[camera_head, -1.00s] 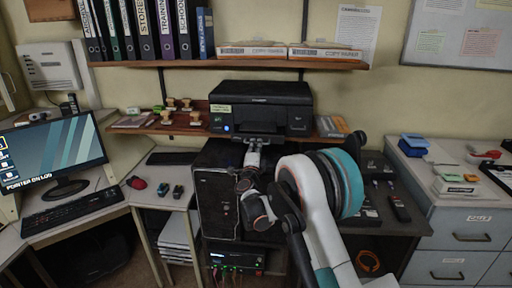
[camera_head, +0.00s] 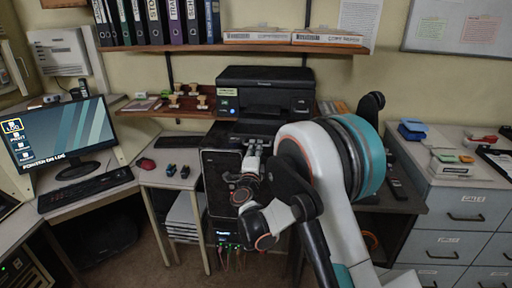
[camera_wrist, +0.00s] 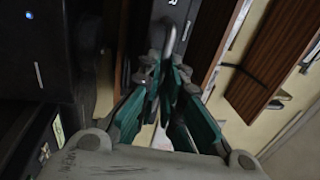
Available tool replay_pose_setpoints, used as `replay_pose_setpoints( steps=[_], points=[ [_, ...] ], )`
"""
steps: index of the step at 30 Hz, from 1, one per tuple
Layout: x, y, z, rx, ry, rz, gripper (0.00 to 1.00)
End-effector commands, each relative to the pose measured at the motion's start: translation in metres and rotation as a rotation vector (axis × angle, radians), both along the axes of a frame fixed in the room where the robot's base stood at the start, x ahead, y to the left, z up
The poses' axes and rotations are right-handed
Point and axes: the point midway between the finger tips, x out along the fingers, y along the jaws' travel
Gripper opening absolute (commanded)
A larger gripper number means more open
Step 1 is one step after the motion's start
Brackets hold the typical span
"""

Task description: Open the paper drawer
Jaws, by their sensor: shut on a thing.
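The black printer (camera_head: 264,92) stands on the shelf in the head view. Its dark paper drawer (camera_head: 254,129) sticks out of the front below it, toward me, so it stands at least partly open. In the wrist view the drawer front (camera_wrist: 178,12) carries a light letter and a grey metal handle (camera_wrist: 168,42). My gripper (camera_wrist: 165,75) is shut on this handle, with its green-lined fingers around the handle's near end. In the head view my gripper (camera_head: 252,150) is at the drawer's front, and my arm hides part of what lies behind.
A black computer tower (camera_head: 217,180) stands just below my gripper. A shelf with binders (camera_head: 175,22) runs above the printer. Stamps on a red shelf (camera_head: 185,103) are left of it. Grey drawer cabinets (camera_head: 460,210) stand at the right.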

Motion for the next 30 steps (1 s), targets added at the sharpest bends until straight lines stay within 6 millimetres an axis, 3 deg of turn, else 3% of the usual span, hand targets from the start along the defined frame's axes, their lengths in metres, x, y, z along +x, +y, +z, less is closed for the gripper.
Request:
replay_pose_setpoints(
  steps=[5, 6, 7, 19, 23, 30],
  points=[
    [0.0, 0.0, 0.0, 0.001, 0.0, -0.001, 0.0],
    [0.0, 0.0, 0.0, 0.001, 0.0, -0.001, 0.11],
    [0.0, 0.0, 0.0, 0.001, 0.0, -0.001, 0.15],
    [-0.003, 0.0, -0.001, 0.0, 0.0, 0.0, 0.15],
    [-0.018, 0.002, -0.004, 0.001, 0.0, 0.002, 0.15],
    [-0.066, 0.003, -0.013, 0.0, 0.0, 0.003, 0.15]
  ],
)
